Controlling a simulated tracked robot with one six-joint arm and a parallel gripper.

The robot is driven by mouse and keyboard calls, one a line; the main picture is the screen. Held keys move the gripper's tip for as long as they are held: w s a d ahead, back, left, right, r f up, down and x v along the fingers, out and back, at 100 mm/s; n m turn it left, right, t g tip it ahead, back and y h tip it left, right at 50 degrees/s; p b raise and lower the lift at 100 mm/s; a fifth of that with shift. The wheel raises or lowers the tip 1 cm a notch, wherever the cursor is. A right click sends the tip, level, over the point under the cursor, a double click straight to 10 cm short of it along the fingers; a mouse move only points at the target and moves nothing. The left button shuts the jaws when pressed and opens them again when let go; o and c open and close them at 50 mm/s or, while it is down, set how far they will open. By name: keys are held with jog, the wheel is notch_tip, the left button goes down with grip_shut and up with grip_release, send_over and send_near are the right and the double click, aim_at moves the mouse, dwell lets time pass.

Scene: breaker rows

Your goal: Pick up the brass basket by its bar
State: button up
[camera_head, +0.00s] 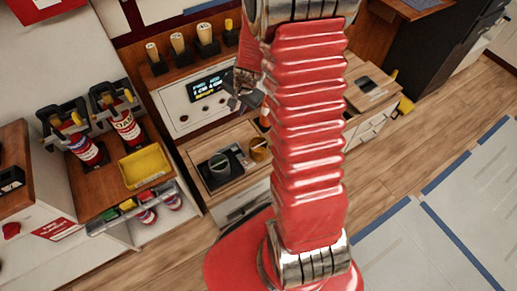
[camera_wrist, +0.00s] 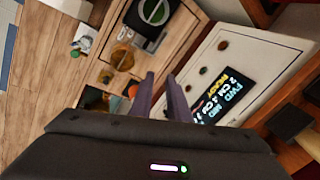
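The brass basket (camera_head: 259,149) sits on the wooden counter, partly hidden behind my arm in the head view. In the wrist view the basket (camera_wrist: 122,57) is a round, brass-coloured, open vessel left of my fingers. Its bar is too small to make out clearly. My gripper (camera_head: 238,98) is above and behind the basket in the head view, in front of the display panel. In the wrist view my gripper (camera_wrist: 161,77) shows two purple-grey fingers with a narrow gap and nothing between them. It is apart from the basket.
A panel with a lit display (camera_head: 210,85) rises behind. A yellow tray (camera_head: 145,167) and extinguishers (camera_head: 128,127) stand at left. An orange object (camera_wrist: 133,90) is near my fingers.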

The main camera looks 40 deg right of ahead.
jog(key=s+d+f+m, duration=0.1)
jog(key=d+f, duration=0.3)
jog(key=f, duration=0.4)
jog(key=s+d+f+m+g, duration=0.1)
jog(key=d+f+m, duration=0.3)
jog(key=f, duration=0.5)
jog(key=shift+s+h, duration=0.3)
jog(key=shift+s, duration=0.25)
jog(key=shift+f, duration=0.2)
send_near(259, 149)
jog(key=shift+s+a+r, duration=0.15)
jog(key=shift+a+r, duration=0.65)
jog(key=shift+r, duration=0.2)
jog(key=shift+d+f, duration=0.2)
jog(key=shift+f, duration=1.3)
jog(key=shift+x, duration=1.15)
jog(key=shift+c, duration=0.6)
grip_shut()
